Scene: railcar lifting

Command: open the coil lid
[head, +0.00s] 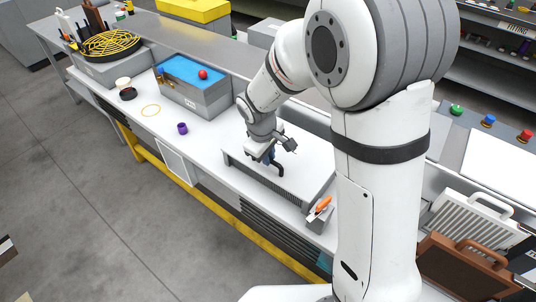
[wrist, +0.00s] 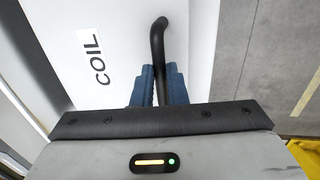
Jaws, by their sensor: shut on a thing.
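The coil lid (head: 304,172) is a white, flat panel on top of a low grey box on the bench. It looks level and closed. In the wrist view the lid (wrist: 125,32) carries a "COIL" label (wrist: 96,57) to the left of its black bent handle (wrist: 157,40). My gripper (head: 270,160) is over the lid. In the wrist view its blue fingers (wrist: 159,86) are shut on the handle, one on each side. The handle (head: 279,169) also shows in the head view, partly hidden by the fingers.
A grey box with a blue top and red knob (head: 203,74) stands left of the lid. A small holder with an orange-handled tool (head: 323,205) is at the lid's near right corner. My arm hides much of the right side.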

